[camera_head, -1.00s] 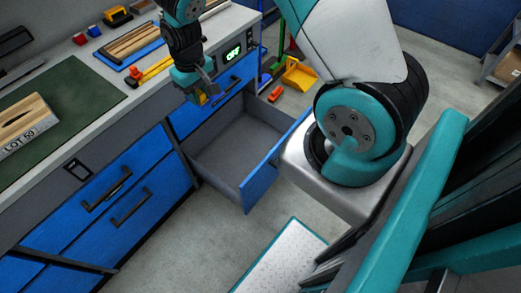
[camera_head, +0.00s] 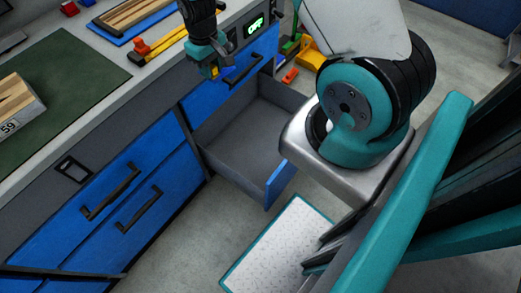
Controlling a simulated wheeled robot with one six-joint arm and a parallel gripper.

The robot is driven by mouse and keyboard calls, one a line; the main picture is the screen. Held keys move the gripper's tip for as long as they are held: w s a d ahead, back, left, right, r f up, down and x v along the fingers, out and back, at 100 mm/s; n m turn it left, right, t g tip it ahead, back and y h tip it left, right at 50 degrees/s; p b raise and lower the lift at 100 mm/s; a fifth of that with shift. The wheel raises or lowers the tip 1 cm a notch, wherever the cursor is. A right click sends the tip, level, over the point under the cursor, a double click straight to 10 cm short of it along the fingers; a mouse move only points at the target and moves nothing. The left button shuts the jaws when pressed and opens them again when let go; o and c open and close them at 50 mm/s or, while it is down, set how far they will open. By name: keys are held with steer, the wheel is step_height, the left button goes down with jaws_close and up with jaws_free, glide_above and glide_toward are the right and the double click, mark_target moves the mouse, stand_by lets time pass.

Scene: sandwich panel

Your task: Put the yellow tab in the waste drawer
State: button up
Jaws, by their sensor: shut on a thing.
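My gripper (camera_head: 211,68) hangs at the upper middle of the head view, pointing down, in front of the blue bench front. It is shut on the yellow tab (camera_head: 214,72), of which only a small bit shows between the fingers. The waste drawer (camera_head: 236,146) stands pulled open below it, with grey inner walls and a blue front. The visible part of its floor looks empty. My gripper is above the drawer's height, near its back left corner in the picture.
A blue tray with wooden strips (camera_head: 128,18) lies farther back. A yellow and red tool (camera_head: 158,46) lies near the bench edge. Yellow and red items stand on the floor behind the drawer.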

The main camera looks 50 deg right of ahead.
steer(key=d+f+b, duration=0.4)
steer(key=f+b, duration=0.5)
steer(key=f, duration=0.2)
steer(key=d+f+b, duration=0.4)
steer(key=f+b, duration=0.4)
steer(key=f, duration=0.3)
steer(key=b, duration=2.2)
glide_above(262, 150)
step_height(262, 150, down, 25)
steer(key=shift+n, duration=0.4)
step_height(262, 150, down, 19)
steer(key=b, duration=0.9)
steer(key=shift+f, duration=0.1)
steer(key=shift+f+b, duration=0.15)
steer(key=shift+b, duration=0.15)
steer(key=o, duration=0.9)
